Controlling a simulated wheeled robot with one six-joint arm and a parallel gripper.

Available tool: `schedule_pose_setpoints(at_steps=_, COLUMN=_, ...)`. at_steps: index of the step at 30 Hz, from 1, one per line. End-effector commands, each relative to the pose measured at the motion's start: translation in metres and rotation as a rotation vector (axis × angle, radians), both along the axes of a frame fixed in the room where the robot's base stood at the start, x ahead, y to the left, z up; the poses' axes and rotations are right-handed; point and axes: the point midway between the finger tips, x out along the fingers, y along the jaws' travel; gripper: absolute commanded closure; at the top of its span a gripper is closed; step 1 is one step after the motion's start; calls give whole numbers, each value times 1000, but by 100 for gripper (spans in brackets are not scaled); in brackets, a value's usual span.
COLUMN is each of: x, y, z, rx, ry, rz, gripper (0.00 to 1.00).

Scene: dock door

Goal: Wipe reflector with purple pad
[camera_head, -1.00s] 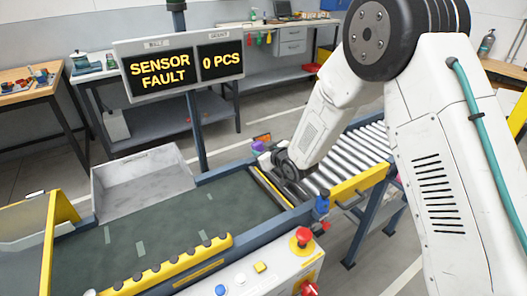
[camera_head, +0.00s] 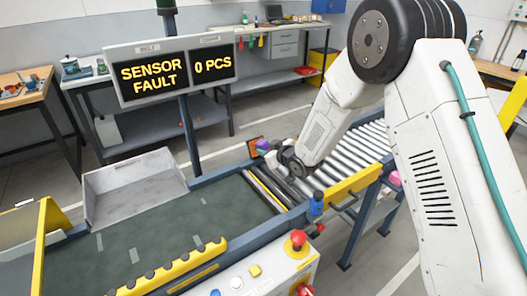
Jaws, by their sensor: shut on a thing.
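The purple pad (camera_head: 262,146) is in my gripper (camera_head: 268,152), at the far side of the conveyor where the belt meets the rollers. My gripper is shut on it; the fingers are small and partly hidden by the wrist. The reflector, an orange face in a dark frame (camera_head: 253,148), stands on the far rail right behind the pad. The pad overlaps its right part in the picture. I cannot tell whether pad and reflector touch.
A dark green belt (camera_head: 160,235) runs to the rollers (camera_head: 350,150). A blue sensor (camera_head: 316,203) stands on the near rail. A grey bin (camera_head: 135,185) sits beyond the belt. The display (camera_head: 170,75) reads "SENSOR FAULT" and "0 PCS". A control box with a red button (camera_head: 298,238) is in front.

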Motion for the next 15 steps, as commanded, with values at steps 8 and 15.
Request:
schedule_pose_setpoints(at_steps=8, x=13, y=-16, z=0, rx=1, ry=-1, rz=0, gripper=86)
schedule_pose_setpoints(at_steps=15, x=10, y=-13, z=0, rx=1, ry=0, rz=1, gripper=86)
